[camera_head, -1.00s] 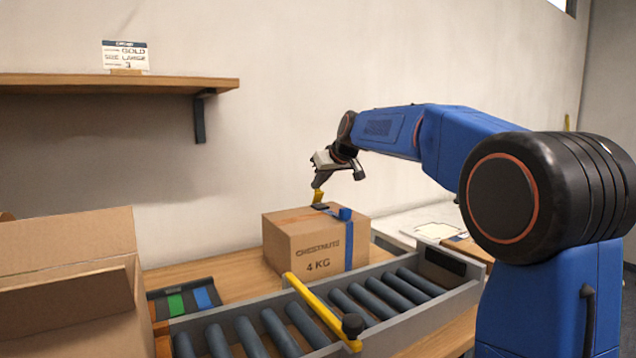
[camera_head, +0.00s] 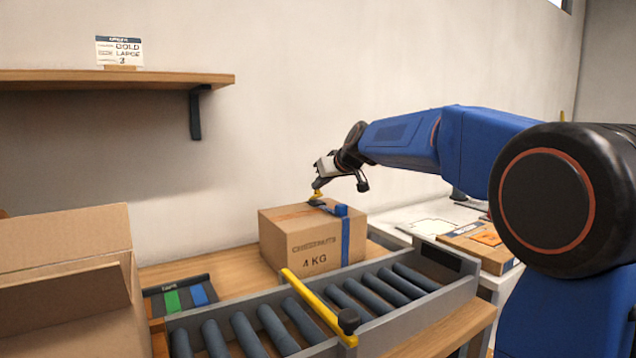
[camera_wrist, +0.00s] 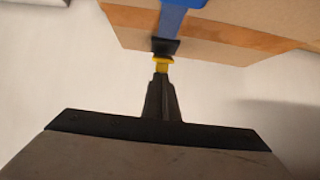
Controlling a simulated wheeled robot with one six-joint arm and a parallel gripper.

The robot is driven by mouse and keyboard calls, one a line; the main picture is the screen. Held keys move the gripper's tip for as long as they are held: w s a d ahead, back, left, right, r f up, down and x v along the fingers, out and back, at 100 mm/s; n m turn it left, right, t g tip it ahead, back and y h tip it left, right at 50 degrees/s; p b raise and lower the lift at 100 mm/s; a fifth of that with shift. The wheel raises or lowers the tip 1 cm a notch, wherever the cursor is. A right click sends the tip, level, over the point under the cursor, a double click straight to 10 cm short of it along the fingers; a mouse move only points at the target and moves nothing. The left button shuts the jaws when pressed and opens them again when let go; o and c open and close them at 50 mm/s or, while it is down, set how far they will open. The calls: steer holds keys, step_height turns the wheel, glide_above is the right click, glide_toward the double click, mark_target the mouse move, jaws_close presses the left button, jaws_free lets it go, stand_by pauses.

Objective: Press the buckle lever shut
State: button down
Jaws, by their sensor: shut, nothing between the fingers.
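The closed cardboard box (camera_head: 285,250) marked "CHESTNUTS 4 KG" stands on the wooden bench behind the roller conveyor. A blue strap (camera_head: 346,245) runs over its right part, and it also shows in the wrist view (camera_wrist: 180,8). A dark buckle lever (camera_head: 322,205) lies at the strap on the box top; in the wrist view the dark lever (camera_wrist: 166,46) sits at the end of the blue part. My gripper (camera_head: 317,195) is shut and empty, its yellow tips (camera_wrist: 163,64) at the lever. Whether they touch it, and whether the lever lies fully flat, I cannot tell.
The roller conveyor (camera_head: 352,340) with a yellow bar (camera_head: 318,306) lies in front of the box. An open carton (camera_head: 65,235) stands at left, near a tray with green and blue pieces (camera_head: 180,298). A shelf (camera_head: 110,80) with a sign is above left.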

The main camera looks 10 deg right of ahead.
mark_target(319, 192)
steer(key=shift+s+d+f, duration=0.2)
steer(key=shift+s+f, duration=0.25)
steer(key=shift+s, duration=0.05)
steer(key=shift+w, duration=0.1)
steer(key=shift+w+a+r, duration=0.2)
steer(key=shift+w+a, duration=0.05)
steer(key=shift+w, duration=0.45)
steer(key=shift+r, duration=1.9)
steer(key=s+d+f, duration=0.1)
steer(key=s, duration=0.2)
steer(key=s+d+f, duration=0.1)
steer(key=s, duration=0.2)
steer(key=s+d+f, duration=0.1)
steer(key=s, duration=0.2)
steer(key=shift+f, duration=0.1)
steer(key=shift+s, duration=0.1)
